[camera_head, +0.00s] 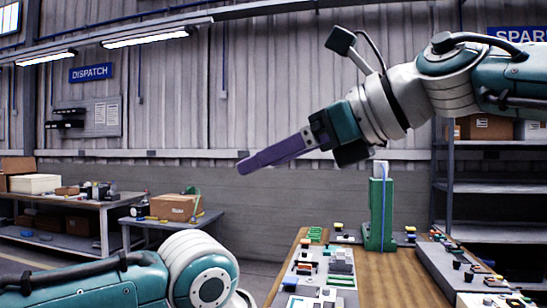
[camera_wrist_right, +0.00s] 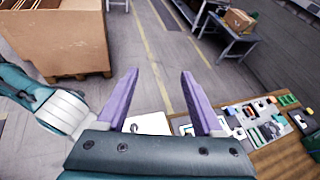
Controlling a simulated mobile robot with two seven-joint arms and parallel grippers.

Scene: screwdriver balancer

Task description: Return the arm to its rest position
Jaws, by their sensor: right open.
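My right gripper (camera_head: 245,167) comes in from the upper right in the head view, raised above the workbench (camera_head: 385,285) and pointing left and slightly down. In the right wrist view its two purple fingers (camera_wrist_right: 159,88) stand wide apart with nothing between them. My left arm (camera_head: 120,285) shows at the lower left of the head view; its gripper is outside both views. A green stand (camera_head: 380,215) with a pale top stands upright at the back of the bench, below and to the right of the right gripper's fingers.
Trays of small parts (camera_head: 325,265) lie on the bench, with more along its right side. A large cardboard box (camera_wrist_right: 60,38) stands on the floor. Side tables and a metal shelf (camera_head: 495,190) stand behind. Air around the right gripper is clear.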

